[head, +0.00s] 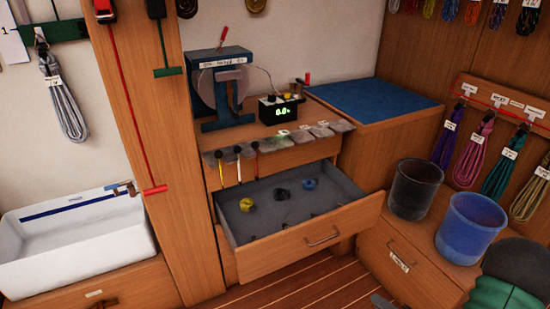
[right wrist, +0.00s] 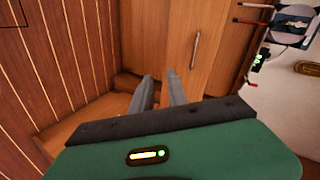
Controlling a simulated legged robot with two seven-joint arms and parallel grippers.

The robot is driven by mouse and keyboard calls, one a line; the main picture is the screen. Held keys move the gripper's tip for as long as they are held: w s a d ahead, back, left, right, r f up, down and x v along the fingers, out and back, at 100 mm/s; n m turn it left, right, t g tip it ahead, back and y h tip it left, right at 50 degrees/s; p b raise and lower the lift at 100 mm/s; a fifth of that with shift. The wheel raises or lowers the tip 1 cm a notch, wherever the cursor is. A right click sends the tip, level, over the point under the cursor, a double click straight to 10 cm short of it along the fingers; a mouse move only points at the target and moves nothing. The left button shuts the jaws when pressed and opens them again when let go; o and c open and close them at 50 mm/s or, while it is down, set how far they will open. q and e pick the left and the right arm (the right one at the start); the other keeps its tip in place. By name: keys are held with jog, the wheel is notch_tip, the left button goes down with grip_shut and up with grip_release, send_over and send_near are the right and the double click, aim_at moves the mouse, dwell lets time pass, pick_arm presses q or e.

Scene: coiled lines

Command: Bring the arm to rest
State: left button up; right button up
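My right arm, green and black, enters the head view at the lower right corner. Its gripper (head: 383,301) shows only as a small grey part at the bottom edge. In the right wrist view the two grey fingers of my right gripper (right wrist: 160,77) stand apart with nothing between them. They point toward wooden panels and touch nothing that I can see. My left arm and gripper are not in the head view.
An open drawer (head: 317,236) with small parts juts out mid-view. A dark bin (head: 415,190) and a blue bin (head: 470,228) stand on the right bench. A white sink (head: 75,245) is at left. Coiled lines (head: 477,150) hang on the right wall.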

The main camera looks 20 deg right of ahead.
jog(key=w+a+r+n+g+h, duration=0.1)
jog(key=w+a+n+g+h, duration=0.15)
jog(key=w+n+g, duration=0.4)
jog(key=s+a+r+n+g+y, duration=0.1)
jog(key=s+a+r+n+g, duration=0.15)
jog(key=a, duration=0.75)
jog(key=s+a+r+n+g+y, duration=0.15)
jog(key=a+n, duration=0.25)
jog(key=a, duration=0.7)
jog(key=w+a+p+v, duration=0.1)
jog(key=w+p+v, duration=0.1)
jog(key=p+v, duration=1)
jog(key=w+a+r+p+v, duration=0.1)
jog(key=w+p+v, duration=0.1)
jog(key=p+v, duration=1)
jog(key=shift+r+n+h+p, duration=0.3)
jog(key=shift+r+p, duration=0.1)
jog(key=shift+p, duration=0.2)
jog(key=shift+a, duration=0.1)
jog(key=shift+s, duration=0.1)
